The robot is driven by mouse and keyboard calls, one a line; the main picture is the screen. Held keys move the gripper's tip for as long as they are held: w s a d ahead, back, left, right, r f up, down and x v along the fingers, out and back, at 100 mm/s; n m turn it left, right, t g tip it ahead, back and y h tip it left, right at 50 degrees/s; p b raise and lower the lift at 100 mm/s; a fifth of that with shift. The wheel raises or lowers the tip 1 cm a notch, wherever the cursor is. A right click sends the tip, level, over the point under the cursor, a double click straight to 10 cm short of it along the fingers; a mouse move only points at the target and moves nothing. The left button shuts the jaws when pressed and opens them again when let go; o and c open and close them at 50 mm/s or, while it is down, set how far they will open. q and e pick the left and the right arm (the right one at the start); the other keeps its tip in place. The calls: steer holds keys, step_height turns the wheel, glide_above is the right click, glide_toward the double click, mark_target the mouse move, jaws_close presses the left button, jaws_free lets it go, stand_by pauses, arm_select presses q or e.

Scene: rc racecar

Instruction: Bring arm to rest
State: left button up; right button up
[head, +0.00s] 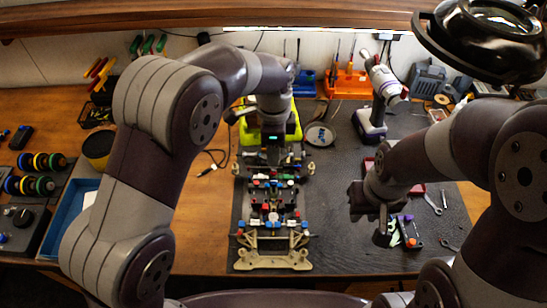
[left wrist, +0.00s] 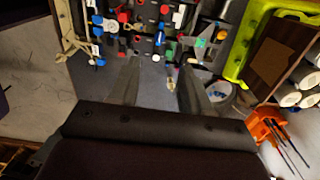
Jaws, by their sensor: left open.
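My left arm reaches in from the left, and its gripper (head: 272,142) hangs over the far end of the RC car chassis. In the left wrist view the left gripper (left wrist: 157,66) has its two fingers apart, with dark mat and no held object between them. The chassis (head: 270,216), with red, blue and white parts, lies along the mat; its side also shows in the left wrist view (left wrist: 150,22). My right gripper (head: 380,228) points down over the mat, right of the chassis, close to small coloured tools; its finger gap is not clear.
A yellow-green tray (head: 295,130) stands behind the chassis, with a round dish (head: 319,135) and a cordless drill (head: 372,122) to its right. An orange tool holder (head: 347,84) is at the back. Wheels (head: 42,162) and a blue tray (head: 68,220) are left. A lamp (head: 480,40) overhangs the right.

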stand_by(0.5)
arm_select(q)
steer(key=s+a+f+n+t, duration=0.1)
steer(key=s+a+n, duration=1.5)
steer(key=a+n, duration=0.2)
stand_by(1.1)
